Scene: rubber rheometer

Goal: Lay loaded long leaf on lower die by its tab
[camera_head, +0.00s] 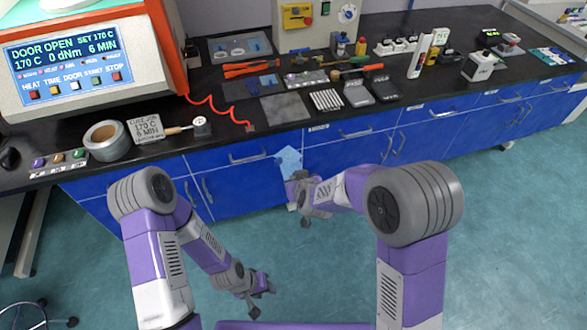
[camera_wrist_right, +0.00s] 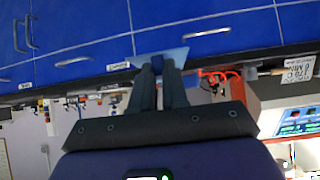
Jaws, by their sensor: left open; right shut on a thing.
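A light blue leaf (camera_head: 288,160) stands up in front of the blue cabinet doors, just below the bench's front edge. My right gripper (camera_head: 294,186) is shut on its lower end; in the right wrist view the two fingers (camera_wrist_right: 160,66) close on the pale blue leaf (camera_wrist_right: 177,54). Whether anything lies on the leaf cannot be told. My left gripper (camera_head: 262,283) is open and empty, low over the floor. The rheometer (camera_head: 130,50), with an orange-edged housing and a display reading DOOR OPEN, stands at the back left. I cannot make out the lower die.
The dark bench top (camera_head: 235,130) holds a tape roll (camera_head: 107,140), a sign card (camera_head: 146,127), a grey mat (camera_head: 285,108), white sticks (camera_head: 326,99) and dark blocks (camera_head: 358,94). A red coiled cord (camera_head: 222,112) crosses the bench.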

